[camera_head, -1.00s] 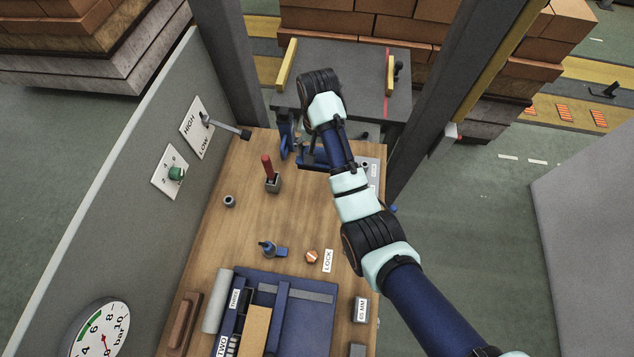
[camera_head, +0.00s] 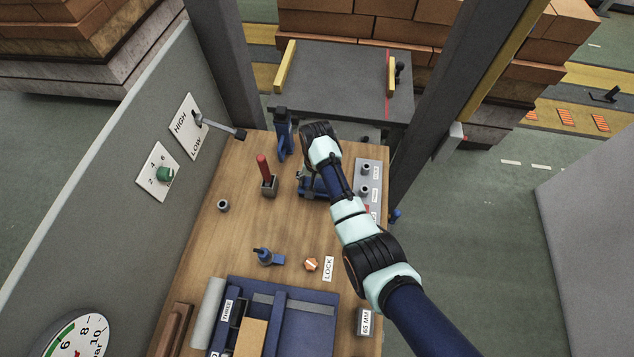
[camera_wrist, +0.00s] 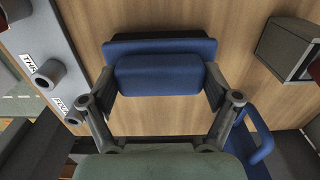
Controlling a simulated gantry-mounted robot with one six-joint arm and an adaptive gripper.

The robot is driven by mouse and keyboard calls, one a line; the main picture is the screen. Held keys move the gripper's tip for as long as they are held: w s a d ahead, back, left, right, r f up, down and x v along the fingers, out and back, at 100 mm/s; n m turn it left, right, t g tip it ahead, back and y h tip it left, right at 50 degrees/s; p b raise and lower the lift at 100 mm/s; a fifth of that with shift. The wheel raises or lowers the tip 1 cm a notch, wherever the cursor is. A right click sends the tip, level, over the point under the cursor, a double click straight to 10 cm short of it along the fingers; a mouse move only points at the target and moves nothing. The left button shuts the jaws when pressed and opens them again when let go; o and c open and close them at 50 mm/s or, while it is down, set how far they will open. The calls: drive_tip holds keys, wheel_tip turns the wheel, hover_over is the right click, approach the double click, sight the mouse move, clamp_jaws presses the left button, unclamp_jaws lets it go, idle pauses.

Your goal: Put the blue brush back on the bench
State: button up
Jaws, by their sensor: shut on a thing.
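The blue brush (camera_wrist: 165,74) has a blue block-shaped body with a dark layer along its far side. In the wrist view my gripper (camera_wrist: 160,84) is shut on it, with one finger at each end. In the head view the brush (camera_head: 318,189) shows partly behind my wrist, over the far part of the wooden bench (camera_head: 235,235). Bare wood lies around it in the wrist view. I cannot tell whether it touches the bench or hangs just above it.
A red-handled lever in a grey block (camera_head: 269,184) stands left of the brush. A blue tool (camera_head: 284,135) stands at the bench's far edge. A grey plate with posts (camera_head: 367,182) lies to the right. Nearer are a blue fitting (camera_head: 268,257) and blue tray (camera_head: 310,318).

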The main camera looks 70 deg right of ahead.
drive_tip(key=shift+f, duration=0.15)
drive_tip(key=o, duration=0.9)
drive_tip(key=shift+c, duration=0.2)
wheel_tip(320, 180, up, 12)
drive_tip(key=p, duration=0.2)
drive_tip(key=shift+r, duration=0.2)
